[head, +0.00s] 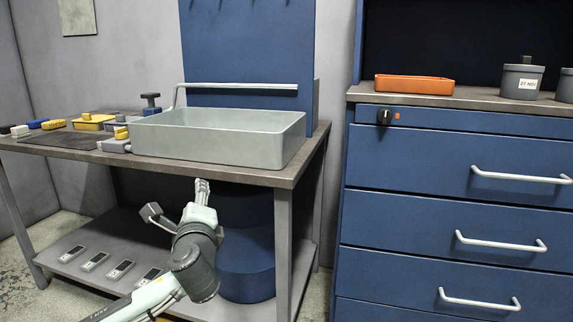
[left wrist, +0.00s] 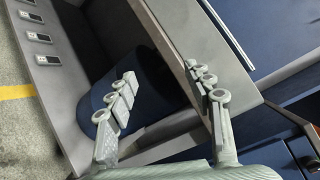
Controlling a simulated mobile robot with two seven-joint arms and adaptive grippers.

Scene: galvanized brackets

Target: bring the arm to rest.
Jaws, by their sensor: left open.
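My left arm comes in from the bottom left of the head view. Its gripper (head: 202,188) is in front of the workbench's front edge, with the fingertips just below the top. In the left wrist view the two fingers of the gripper (left wrist: 166,84) stand apart with nothing between them, so it is open and empty. The bench edge and a blue round bin show behind the fingers there. My right gripper is in neither view.
The workbench (head: 60,148) holds a grey tray (head: 210,150), small yellow and blue items and a dark mat. A blue bin (head: 246,265) and several small devices sit on its lower shelf. A blue drawer cabinet (head: 420,180) with an orange tray (head: 414,84) stands at right.

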